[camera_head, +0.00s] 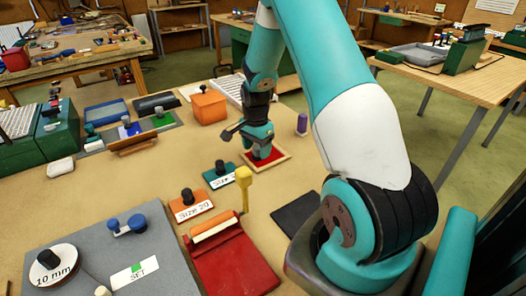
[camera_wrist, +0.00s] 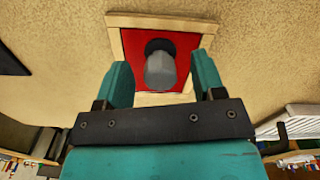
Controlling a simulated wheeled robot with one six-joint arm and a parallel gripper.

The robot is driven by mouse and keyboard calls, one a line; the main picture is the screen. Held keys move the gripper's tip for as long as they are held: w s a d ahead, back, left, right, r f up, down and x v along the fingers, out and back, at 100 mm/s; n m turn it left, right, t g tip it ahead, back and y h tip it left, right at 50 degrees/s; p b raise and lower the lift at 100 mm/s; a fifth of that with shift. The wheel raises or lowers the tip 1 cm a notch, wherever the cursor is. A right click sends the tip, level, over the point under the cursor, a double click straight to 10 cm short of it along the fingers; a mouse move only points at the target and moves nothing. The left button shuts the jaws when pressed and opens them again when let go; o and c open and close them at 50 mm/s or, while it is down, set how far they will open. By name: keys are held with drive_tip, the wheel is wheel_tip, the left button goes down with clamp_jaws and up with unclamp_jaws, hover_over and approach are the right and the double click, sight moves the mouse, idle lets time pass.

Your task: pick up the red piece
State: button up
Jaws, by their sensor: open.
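The red piece (camera_wrist: 133,58) is a flat red square with a dark knob with a grey top (camera_wrist: 160,68) at its middle. It lies inside a pale wooden frame (camera_wrist: 190,24). In the head view the red piece (camera_head: 272,160) shows only in part, under my gripper (camera_head: 260,152). In the wrist view my gripper (camera_wrist: 161,66) is open, with one teal finger on each side of the knob. Whether the fingers touch the knob or how high they are cannot be told.
An orange block (camera_head: 209,108) with a dark knob stands behind left. A purple peg (camera_head: 302,124) stands right of the frame. A dark flat plate (camera_head: 297,213) lies in front.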

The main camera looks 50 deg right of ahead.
drive_tip(key=shift+f, duration=0.65)
drive_tip(key=c, duration=1)
drive_tip(key=shift+o, duration=0.2)
drive_tip(key=shift+r, duration=0.1)
wheel_tip(320, 180, up, 20)
drive_tip(key=b, duration=0.2)
drive_tip(key=shift+o, duration=1.3)
drive_tip(key=shift+c, duration=1.3)
